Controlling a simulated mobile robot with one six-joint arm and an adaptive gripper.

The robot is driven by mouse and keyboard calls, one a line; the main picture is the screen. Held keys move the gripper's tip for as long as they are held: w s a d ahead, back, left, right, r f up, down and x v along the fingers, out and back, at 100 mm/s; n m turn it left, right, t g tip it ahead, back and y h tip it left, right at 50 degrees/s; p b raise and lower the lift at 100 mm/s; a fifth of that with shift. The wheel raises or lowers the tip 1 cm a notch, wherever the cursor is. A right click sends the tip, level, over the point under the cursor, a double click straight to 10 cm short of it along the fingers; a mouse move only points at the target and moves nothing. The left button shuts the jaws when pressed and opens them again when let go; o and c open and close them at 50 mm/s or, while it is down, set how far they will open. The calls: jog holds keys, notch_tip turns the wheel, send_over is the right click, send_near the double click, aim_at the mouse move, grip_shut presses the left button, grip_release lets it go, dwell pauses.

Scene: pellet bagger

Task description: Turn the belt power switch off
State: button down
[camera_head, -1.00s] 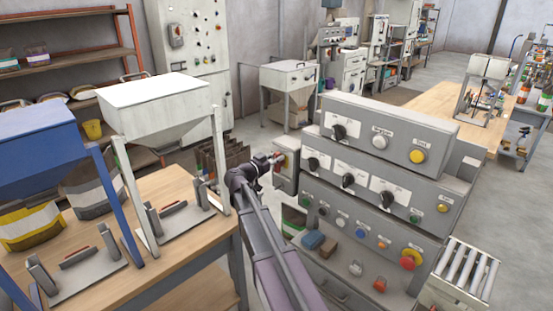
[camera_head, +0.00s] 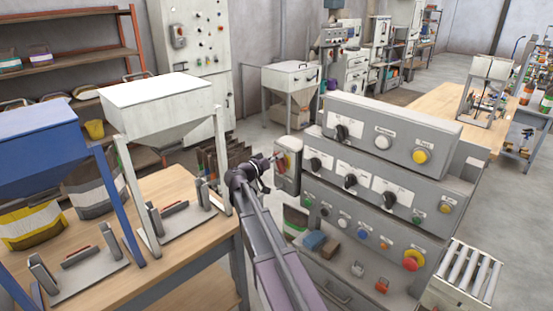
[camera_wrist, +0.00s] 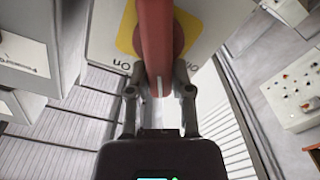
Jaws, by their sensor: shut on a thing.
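The belt power switch is a grey box (camera_head: 292,153) with a red handle (camera_head: 282,161), standing left of the big control console in the head view. In the wrist view, the red handle (camera_wrist: 156,38) runs from the top edge down to my gripper (camera_wrist: 158,82). A yellow patch (camera_wrist: 125,38) lies behind it on the pale switch face (camera_wrist: 102,45). Dark "on"-like lettering shows upside down beside the handle and is partly hidden. My gripper, small beside the switch in the head view (camera_head: 273,162), is shut on the handle, one finger on each side.
The grey console (camera_head: 400,170) with several knobs and buttons stands close on the right. A wooden bench (camera_head: 185,240) with hoppers and clamps is on the left. Brown bags (camera_head: 215,162) stand behind my arm. A roller conveyor (camera_head: 468,275) is at the lower right.

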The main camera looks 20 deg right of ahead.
jog(key=n, duration=0.3)
jog(key=f+n+b, duration=0.1)
jog(key=n, duration=0.2)
jog(key=shift+w+f, duration=0.1)
jog(key=shift+f, duration=0.1)
jog(key=n, duration=0.3)
jog(key=f+n, duration=0.1)
jog(key=n, duration=0.1)
jog(key=shift+w+n+b, duration=0.15)
jog(key=shift+n+b, duration=0.2)
jog(key=shift+n, duration=0.05)
jog(key=c, duration=0.5)
grip_release()
jog(key=shift+d, duration=0.15)
jog(key=v, duration=1.2)
jog(key=shift+w+a+r, duration=0.1)
jog(key=shift+a+r, duration=0.1)
jog(key=shift+r, duration=0.05)
